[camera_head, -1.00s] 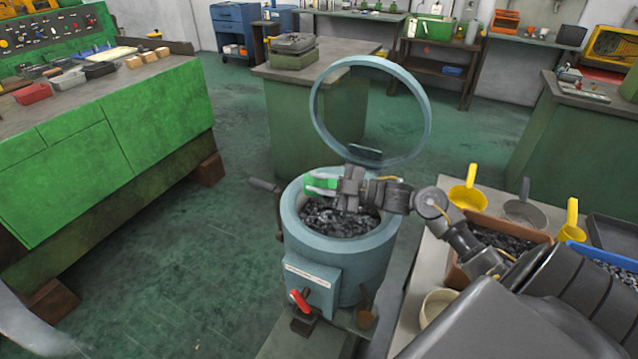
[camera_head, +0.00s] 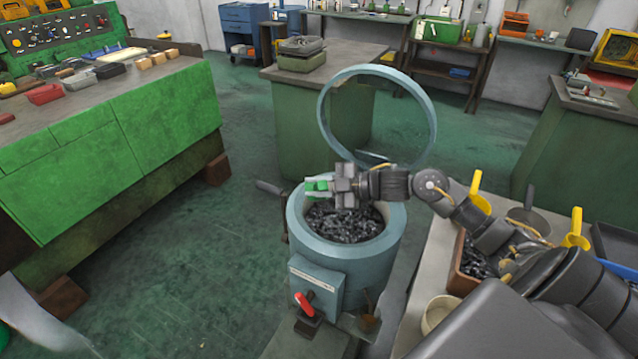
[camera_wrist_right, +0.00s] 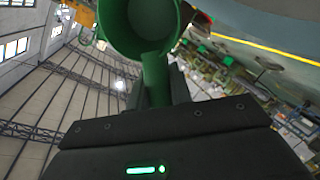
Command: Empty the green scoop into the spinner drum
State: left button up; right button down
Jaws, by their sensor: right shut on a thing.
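The spinner drum (camera_head: 368,247) is a blue-grey round tub in the middle of the head view, its ring lid (camera_head: 432,115) standing open behind it. Dark metal pieces (camera_head: 345,222) lie inside. My right gripper (camera_head: 318,187) is above the drum's back left rim and is shut on the green scoop (camera_head: 311,184). In the head view the gripper hides much of the scoop. In the right wrist view the scoop's round bowl (camera_wrist_right: 140,22) shows beyond the fingers, with its handle between them; its inside looks bare green. My left gripper is out of view.
A bench at right holds a bin of dark pieces (camera_head: 468,268), yellow scoops (camera_head: 577,232), a grey scoop (camera_head: 528,218) and a beige bowl (camera_head: 438,310). A green bench (camera_head: 130,130) stands left. The drum has a red-handled switch (camera_head: 304,303). Floor left of the drum is clear.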

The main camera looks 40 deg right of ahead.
jog(key=w+a+g+h+p, duration=0.1)
jog(key=g+h+p, duration=0.2)
jog(key=p, duration=0.3)
jog(key=w+a+n+g+h+p, duration=0.1)
jog(key=g+h+p, duration=0.1)
jog(key=p, duration=0.5)
jog(key=w+a+g+h+p, duration=0.1)
jog(key=g+h+p, duration=0.2)
jog(key=p, duration=0.3)
jog(key=shift+a+f+g+h+p, duration=0.3)
jog(key=shift+a+h, duration=0.05)
jog(key=shift+h, duration=0.45)
